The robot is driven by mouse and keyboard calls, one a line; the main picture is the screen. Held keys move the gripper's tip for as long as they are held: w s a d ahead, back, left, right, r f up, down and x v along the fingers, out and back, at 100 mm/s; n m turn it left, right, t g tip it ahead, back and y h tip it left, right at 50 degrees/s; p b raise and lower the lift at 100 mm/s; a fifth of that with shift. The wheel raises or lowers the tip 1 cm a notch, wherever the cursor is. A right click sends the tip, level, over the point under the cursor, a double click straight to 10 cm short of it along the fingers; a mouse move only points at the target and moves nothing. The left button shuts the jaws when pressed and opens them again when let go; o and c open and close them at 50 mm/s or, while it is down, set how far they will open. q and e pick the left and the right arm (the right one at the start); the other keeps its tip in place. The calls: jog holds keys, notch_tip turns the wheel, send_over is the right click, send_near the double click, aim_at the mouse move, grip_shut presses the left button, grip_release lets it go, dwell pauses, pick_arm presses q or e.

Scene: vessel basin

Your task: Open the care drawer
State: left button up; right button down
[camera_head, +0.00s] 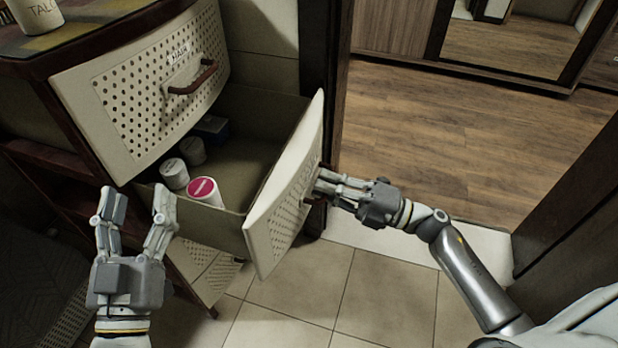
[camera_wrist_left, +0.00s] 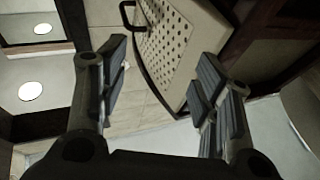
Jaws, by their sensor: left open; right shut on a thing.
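The care drawer (camera_head: 285,195) is pulled well out of the cabinet, so its inside shows. Its pale perforated front faces right, and the lettering on it is too slanted to read. My right gripper (camera_head: 318,182) is shut on the drawer's handle at the outer face of the front; the fingers and the angle hide most of the handle. My left gripper (camera_head: 138,205) is open and empty, in front of the cabinet to the left of the open drawer. Its two spread fingers also show in the left wrist view (camera_wrist_left: 160,85).
A closed upper drawer (camera_head: 125,100) with a brown handle (camera_head: 192,80) sits above. Inside the open drawer are a pink-lidded jar (camera_head: 204,190), white jars (camera_head: 174,173) and a dark blue item (camera_head: 212,127). A talc can (camera_head: 38,14) stands on top. Tiled floor (camera_head: 300,285) lies in front.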

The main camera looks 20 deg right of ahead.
jog(key=shift+s+d, duration=0.3)
jog(key=shift+d, duration=0.05)
jog(key=c, duration=1.5)
grip_release()
jog(key=v, duration=1.2)
